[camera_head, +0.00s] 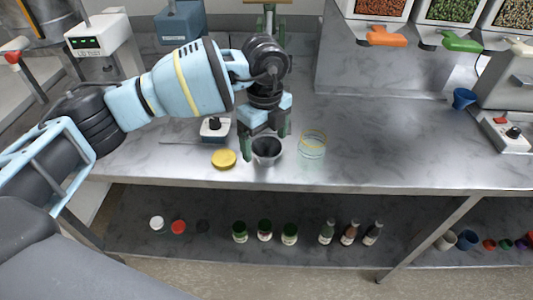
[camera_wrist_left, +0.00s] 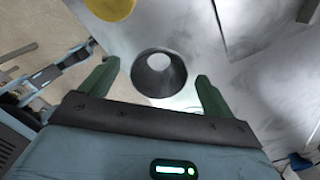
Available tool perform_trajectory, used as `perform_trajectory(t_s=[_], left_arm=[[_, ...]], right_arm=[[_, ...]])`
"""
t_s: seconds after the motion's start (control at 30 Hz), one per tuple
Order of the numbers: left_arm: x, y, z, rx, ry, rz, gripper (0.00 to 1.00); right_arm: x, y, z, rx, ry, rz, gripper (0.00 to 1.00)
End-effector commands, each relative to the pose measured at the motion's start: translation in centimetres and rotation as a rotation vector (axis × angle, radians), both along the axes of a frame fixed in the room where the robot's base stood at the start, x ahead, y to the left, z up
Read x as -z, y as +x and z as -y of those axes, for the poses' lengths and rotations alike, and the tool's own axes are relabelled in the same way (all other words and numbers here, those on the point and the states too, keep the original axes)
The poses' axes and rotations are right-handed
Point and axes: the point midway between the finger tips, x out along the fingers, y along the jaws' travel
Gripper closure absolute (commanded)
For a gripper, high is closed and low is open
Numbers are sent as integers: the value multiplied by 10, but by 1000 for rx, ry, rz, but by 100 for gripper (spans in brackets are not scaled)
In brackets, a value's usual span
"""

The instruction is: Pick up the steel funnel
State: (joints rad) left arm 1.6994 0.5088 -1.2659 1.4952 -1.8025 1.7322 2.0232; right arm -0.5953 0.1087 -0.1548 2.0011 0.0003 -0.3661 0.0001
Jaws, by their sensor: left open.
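The steel funnel (camera_head: 267,150) stands on the metal counter, its wide dark mouth facing up. In the left wrist view the funnel (camera_wrist_left: 159,74) shows as a grey cone with a pale round hole, between and a little beyond the fingertips. My left gripper (camera_head: 264,143) is open, with its two green fingers pointing down at either side of the funnel. In the left wrist view my left gripper (camera_wrist_left: 156,78) has a gap on both sides of the funnel. Whether a finger touches it cannot be told from the head view. My right gripper is not in view.
A yellow lid (camera_head: 223,159) lies left of the funnel and a clear glass jar (camera_head: 313,145) stands to its right. A small scale (camera_head: 214,128) is behind. Several bottles and jars stand on the lower shelf (camera_head: 135,230).

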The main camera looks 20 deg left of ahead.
Motion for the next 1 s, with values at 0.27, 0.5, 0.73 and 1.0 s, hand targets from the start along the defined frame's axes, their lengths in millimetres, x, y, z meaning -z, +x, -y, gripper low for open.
perform_trajectory(t_s=[0.27,0.5,0.73,1.0], left_arm=[[27,-1,0,0,0,0,11],[26,-1,0,0,0,1,23],[26,-1,0,0,0,1,53],[26,-1,0,0,0,1,61]], right_arm=[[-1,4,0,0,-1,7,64],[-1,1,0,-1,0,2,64],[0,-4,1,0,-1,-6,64],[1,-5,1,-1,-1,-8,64]])
